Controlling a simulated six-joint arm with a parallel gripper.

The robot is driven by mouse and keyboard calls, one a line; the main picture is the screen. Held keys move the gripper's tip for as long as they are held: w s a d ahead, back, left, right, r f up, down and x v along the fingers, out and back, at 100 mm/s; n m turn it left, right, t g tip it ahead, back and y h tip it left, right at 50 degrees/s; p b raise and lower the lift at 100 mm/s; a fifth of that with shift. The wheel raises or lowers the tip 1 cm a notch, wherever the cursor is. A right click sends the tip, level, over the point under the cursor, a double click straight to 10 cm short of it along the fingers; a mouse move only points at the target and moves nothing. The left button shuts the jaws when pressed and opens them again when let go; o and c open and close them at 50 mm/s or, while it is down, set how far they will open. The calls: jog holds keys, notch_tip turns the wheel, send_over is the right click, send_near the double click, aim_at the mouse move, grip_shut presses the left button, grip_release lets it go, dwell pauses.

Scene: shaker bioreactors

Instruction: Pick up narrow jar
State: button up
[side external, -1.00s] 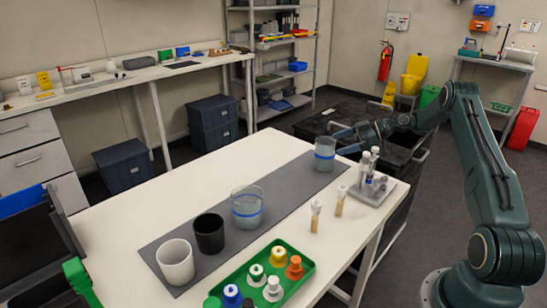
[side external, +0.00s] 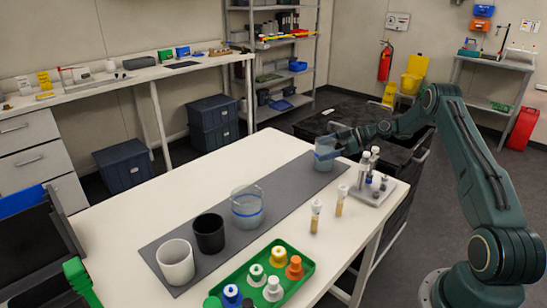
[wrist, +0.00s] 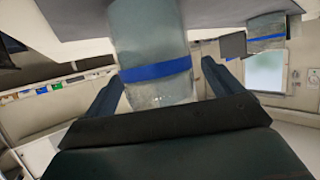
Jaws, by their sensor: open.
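The narrow jar (side external: 324,161) is clear with a blue band and stands upright at the far end of the grey mat (side external: 292,178). My gripper (side external: 332,143) is at the jar, level with its upper part. In the wrist view the jar (wrist: 158,90) stands between the two open fingers of my gripper (wrist: 162,78), with a visible gap on each side. The side view does not show clearly how far the fingers reach past the jar.
A wider blue-banded jar (side external: 247,212), a black cup (side external: 209,234) and a white cup (side external: 175,262) stand along the mat. A grey tray with vials (side external: 390,196) is close to the right. A green tray (side external: 252,289) holds several capped bottles.

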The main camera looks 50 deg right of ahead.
jog(key=shift+r, duration=0.1)
jog(key=c, duration=1.3)
notch_tip(320, 180, up, 20)
dwell(0.7)
